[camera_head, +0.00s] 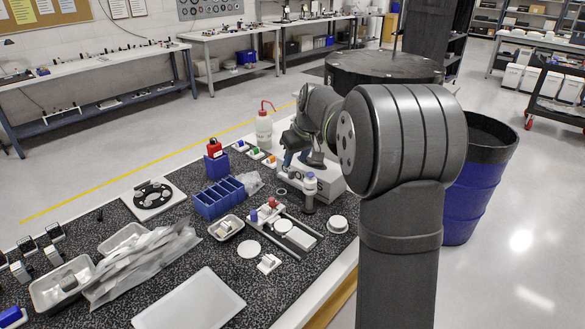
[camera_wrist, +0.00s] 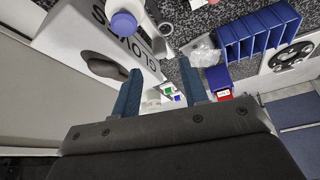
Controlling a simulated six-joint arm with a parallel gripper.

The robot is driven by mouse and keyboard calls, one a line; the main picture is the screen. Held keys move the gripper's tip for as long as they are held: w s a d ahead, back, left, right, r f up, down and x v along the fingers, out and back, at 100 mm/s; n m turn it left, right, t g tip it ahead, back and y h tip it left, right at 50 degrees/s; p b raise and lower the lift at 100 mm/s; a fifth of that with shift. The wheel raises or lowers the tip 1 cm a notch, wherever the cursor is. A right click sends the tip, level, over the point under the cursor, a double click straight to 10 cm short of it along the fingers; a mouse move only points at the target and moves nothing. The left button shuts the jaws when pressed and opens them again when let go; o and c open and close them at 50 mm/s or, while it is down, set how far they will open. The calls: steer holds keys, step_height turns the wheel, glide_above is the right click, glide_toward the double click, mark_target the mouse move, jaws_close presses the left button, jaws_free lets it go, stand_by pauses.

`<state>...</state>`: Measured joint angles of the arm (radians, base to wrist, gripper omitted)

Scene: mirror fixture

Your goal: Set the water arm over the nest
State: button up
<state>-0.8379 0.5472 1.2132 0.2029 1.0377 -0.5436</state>
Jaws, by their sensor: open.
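My gripper (camera_wrist: 160,88) is open, with nothing between its blue fingers. In the head view its end (camera_head: 292,156) is partly hidden by my arm, above the back of the mat beside a white glove box (camera_head: 325,178). I cannot surely pick out the water arm or the nest. A small pale fixture with red and blue knobs (camera_head: 264,214) and a light rail stands on the speckled mat, in front of my gripper and apart from it. A white round disc (camera_head: 249,249) lies nearby. A lidded white round piece (camera_head: 338,224) is to the right.
A blue-capped bottle (camera_head: 310,184) stands by the glove box, which also shows close in the wrist view (camera_wrist: 95,40). A red-spouted wash bottle (camera_head: 264,130) stands behind. A blue divided bin (camera_head: 219,198), a red item (camera_head: 214,148) and trays crowd the mat (camera_head: 290,285).

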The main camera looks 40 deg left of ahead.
mark_target(291, 170)
steer(key=x, duration=0.5)
jaws_close()
